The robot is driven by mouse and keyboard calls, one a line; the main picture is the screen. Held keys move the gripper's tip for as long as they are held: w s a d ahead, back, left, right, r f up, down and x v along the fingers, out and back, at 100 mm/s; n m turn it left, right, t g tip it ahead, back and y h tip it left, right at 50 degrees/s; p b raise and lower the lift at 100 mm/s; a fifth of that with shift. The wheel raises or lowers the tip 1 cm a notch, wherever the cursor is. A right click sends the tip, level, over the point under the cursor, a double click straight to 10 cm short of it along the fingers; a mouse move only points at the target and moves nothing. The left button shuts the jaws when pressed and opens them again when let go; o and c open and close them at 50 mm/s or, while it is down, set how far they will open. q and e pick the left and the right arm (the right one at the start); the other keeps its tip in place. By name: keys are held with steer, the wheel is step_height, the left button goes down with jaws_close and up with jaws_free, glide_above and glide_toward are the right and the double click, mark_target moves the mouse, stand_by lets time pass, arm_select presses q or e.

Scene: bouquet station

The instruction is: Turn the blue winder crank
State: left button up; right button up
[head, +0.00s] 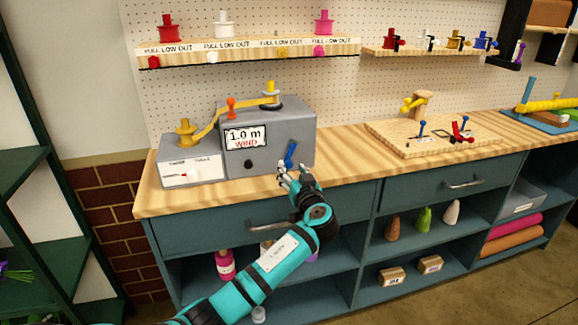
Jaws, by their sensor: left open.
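The blue winder crank (291,152) sits on the front face of the grey winder machine (270,158), right of its display, and leans with its upper end to the right. The display (245,137) reads "1.0 m WIND". A yellow ribbon (215,124) runs from a yellow spool (186,132) past an orange post up to a second yellow spool (270,92) on the machine. My left gripper (287,174) is open just below the crank, with its fingers pointing up toward it. I cannot tell whether a finger touches the crank. My right gripper is out of view.
A shelf (230,52) with spools hangs above the machine. A wooden board (435,136) with small coloured levers lies to the right on the counter (345,155). The counter between machine and board is clear. A drawer handle (267,224) sits below, near my left arm.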

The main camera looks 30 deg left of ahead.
mark_target(291, 166)
arm_select(q)
steer(key=shift+x, duration=1.9)
steer(key=shift+w, duration=0.1)
jaws_close()
